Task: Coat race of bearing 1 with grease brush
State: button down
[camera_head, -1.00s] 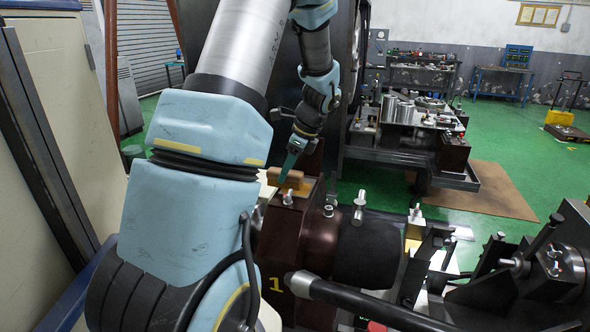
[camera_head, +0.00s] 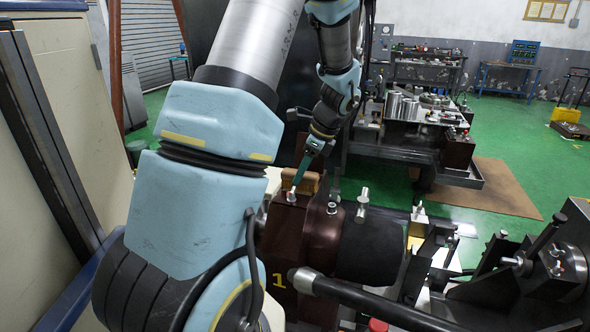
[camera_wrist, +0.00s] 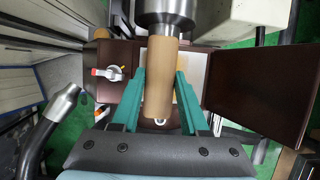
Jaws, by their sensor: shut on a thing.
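The grease brush shows as a thick tan wooden handle (camera_wrist: 160,85) in the wrist view. A grey metal part shows at its upper end, and I see no bristles. My gripper (camera_wrist: 161,78) has its green fingers on both sides of the handle and is shut on it. In the head view my gripper (camera_head: 298,180) is at the top of the brown housing of bearing 1 (camera_head: 287,240), which bears a yellow "1". Tan wood of the brush (camera_head: 311,181) shows just behind the fingers. The bearing's race is hidden.
A metal fitting with a red tip (camera_wrist: 112,72) stands on brown metal beside the gripper. A black shaft section (camera_head: 370,250) runs right from the housing. A dark curved bar (camera_head: 350,294) crosses in front.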

aim_at(316, 175)
jog(key=shift+s+d+f, duration=0.1)
jog(key=shift+s+d, duration=0.2)
jog(key=shift+d, duration=0.65)
jog(key=shift+s+d, duration=0.3)
jog(key=shift+d, duration=0.6)
jog(key=shift+r, duration=3.05)
jog(key=shift+r, duration=0.1)
jog(key=shift+r, duration=1.4)
